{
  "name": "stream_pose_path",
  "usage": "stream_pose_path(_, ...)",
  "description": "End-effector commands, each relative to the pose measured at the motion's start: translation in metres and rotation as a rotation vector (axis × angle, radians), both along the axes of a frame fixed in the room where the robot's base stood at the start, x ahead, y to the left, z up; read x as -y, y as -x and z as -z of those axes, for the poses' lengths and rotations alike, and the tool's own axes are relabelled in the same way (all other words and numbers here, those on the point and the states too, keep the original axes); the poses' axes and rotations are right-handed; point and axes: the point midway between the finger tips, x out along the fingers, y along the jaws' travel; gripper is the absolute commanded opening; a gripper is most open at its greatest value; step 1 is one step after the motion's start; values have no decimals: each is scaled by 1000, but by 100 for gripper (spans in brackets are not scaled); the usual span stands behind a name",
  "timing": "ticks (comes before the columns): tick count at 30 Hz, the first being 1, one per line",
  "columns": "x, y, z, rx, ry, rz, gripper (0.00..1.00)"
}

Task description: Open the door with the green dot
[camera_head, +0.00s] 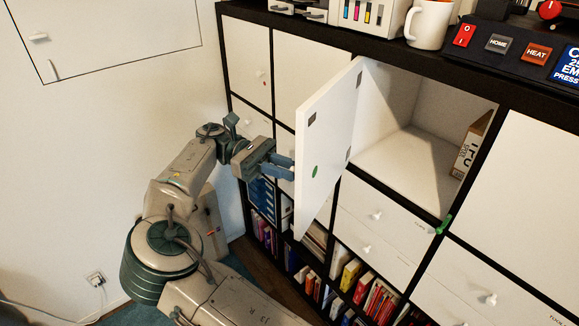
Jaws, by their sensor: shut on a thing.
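The white door (328,145) with the green dot (315,171) stands swung far out from the shelf, hinged on the left side of its compartment. The compartment (405,150) behind it is open to view. My gripper (287,168) is on the far, left side of the door, with its blue fingers against that face. It is shut on the door's handle, which the door panel and fingers hide from this view.
A box (474,145) stands inside the compartment at right. A mug (430,24) and control panel (520,45) sit on the shelf top. Drawers (375,230) and books (365,290) are below. A wall socket (96,280) is at lower left.

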Motion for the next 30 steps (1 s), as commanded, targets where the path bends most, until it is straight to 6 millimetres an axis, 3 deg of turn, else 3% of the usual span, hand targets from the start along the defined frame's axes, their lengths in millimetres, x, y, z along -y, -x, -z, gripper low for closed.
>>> stream_pose_path(7,-2,0,-1,2,1,-10,0)
stream_pose_path(8,-2,0,-1,2,1,-10,25)
stream_pose_path(9,-2,0,-1,2,1,-10,36)
stream_pose_path(10,-2,0,-1,2,1,-10,41)
stream_pose_path(22,-2,0,-7,3,2,-8,41)
stream_pose_path(29,-4,-1,-44,6,5,-12,41)
stream_pose_path(30,5,2,-45,4,-3,-9,41)
